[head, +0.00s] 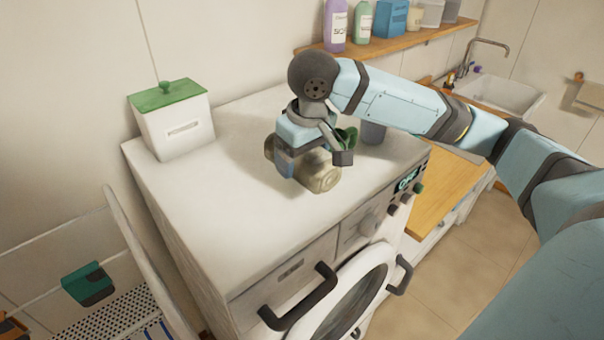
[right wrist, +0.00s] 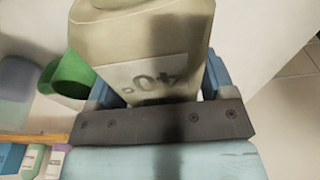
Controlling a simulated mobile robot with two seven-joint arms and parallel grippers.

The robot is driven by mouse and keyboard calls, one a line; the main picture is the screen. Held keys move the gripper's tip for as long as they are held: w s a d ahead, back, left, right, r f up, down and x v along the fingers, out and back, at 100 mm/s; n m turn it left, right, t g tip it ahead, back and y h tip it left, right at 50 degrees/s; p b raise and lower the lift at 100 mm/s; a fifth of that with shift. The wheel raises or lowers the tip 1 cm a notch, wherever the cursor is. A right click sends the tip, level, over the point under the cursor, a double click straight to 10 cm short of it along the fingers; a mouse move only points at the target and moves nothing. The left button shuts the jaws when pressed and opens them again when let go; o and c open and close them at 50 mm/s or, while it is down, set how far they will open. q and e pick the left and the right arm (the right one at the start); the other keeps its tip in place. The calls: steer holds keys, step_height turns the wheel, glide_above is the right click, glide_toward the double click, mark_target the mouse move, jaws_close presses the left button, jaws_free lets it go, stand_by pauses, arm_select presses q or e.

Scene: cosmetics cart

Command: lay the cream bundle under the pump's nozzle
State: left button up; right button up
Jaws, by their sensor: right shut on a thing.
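The cream bundle (head: 318,176), a pale beige roll, is at the white machine's top (head: 215,175) in the head view; I cannot tell whether it touches the surface. My right gripper (head: 308,160) is shut on it from above and hides its middle. In the right wrist view the bundle (right wrist: 135,40) sits between blue fingers and shows a "40°" mark. A green rounded thing (head: 347,137) is just behind the gripper; it also shows in the right wrist view (right wrist: 68,75). I cannot make out a pump or nozzle for certain. My left gripper is out of view.
A white box with a green lid (head: 173,125) stands at the back left of the machine. A grey cup (head: 373,131) stands behind my gripper. Bottles line the wooden shelf (head: 385,45). The machine top's left and front are clear.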

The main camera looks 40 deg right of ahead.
mark_target(302, 191)
steer(key=shift+f, duration=2.5)
steer(key=o, duration=1)
steer(key=shift+r, duration=0.1)
